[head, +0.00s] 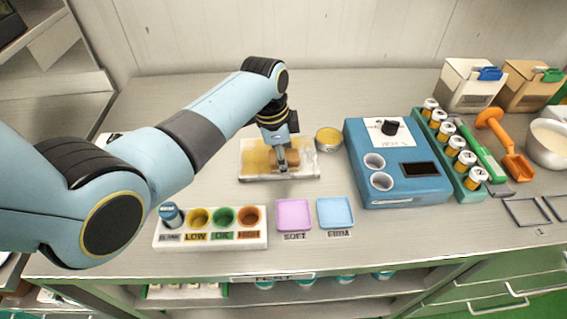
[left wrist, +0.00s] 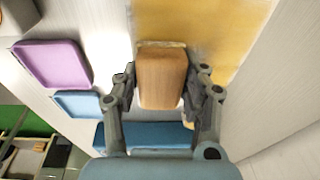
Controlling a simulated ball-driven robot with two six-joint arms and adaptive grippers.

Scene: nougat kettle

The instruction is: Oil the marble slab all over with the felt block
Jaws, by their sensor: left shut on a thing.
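The marble slab (head: 310,172) lies on the counter in the middle of the head view. A yellow film covers its left and middle part, while its right end looks pale and bare. The film also shows in the left wrist view (left wrist: 215,25). My left gripper (head: 284,165) is over the slab, shut on the felt block, whose wooden body (left wrist: 162,80) sits between both fingers in the left wrist view. The block is low at the slab; its felt underside is mostly hidden, so contact cannot be told. My right gripper is not in view.
A bowl of yellow liquid (head: 328,139) stands just right of the slab, beside a blue device (head: 405,185). In front are a white rack of coloured cups (head: 210,241), a pink tray (head: 294,214) and a light blue tray (head: 335,212).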

